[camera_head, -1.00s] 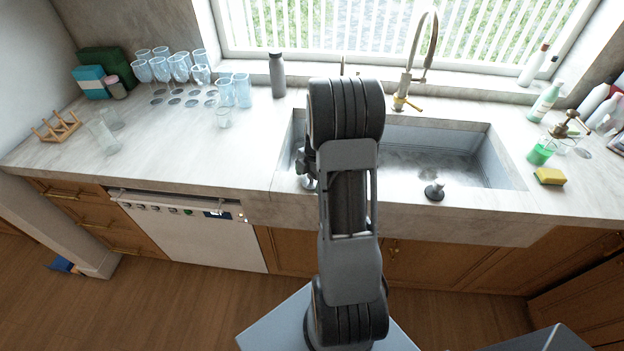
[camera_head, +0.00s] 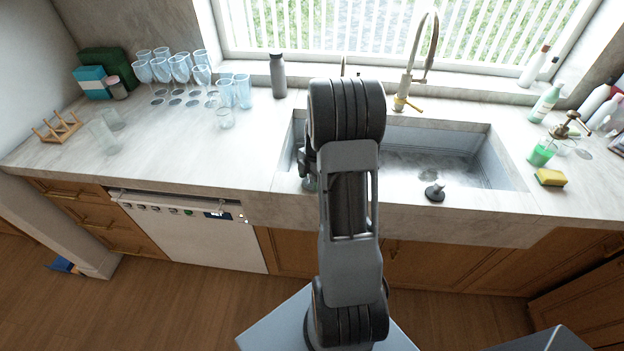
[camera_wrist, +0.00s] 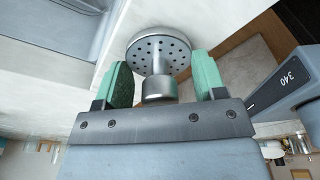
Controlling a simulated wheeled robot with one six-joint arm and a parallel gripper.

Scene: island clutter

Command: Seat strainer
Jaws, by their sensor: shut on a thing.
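A round metal strainer (camera_wrist: 152,56) with a perforated disc and a short stem with a knob shows in the wrist view. It is between the two green fingers of my gripper (camera_wrist: 163,78), which is shut on it. The exact contact points are hard to tell. The strainer is in front of the pale counter and brown cabinet, near the sink. In the head view my arm hides most of the gripper and the strainer.
A small dark knobbed piece (camera_head: 435,192) is on the sink's front rim. A faucet (camera_head: 405,88) stands behind the sink. Several glasses (camera_head: 180,70) and a grey bottle (camera_head: 278,76) stand left. A yellow sponge (camera_head: 550,177) and green soap (camera_head: 541,153) are right.

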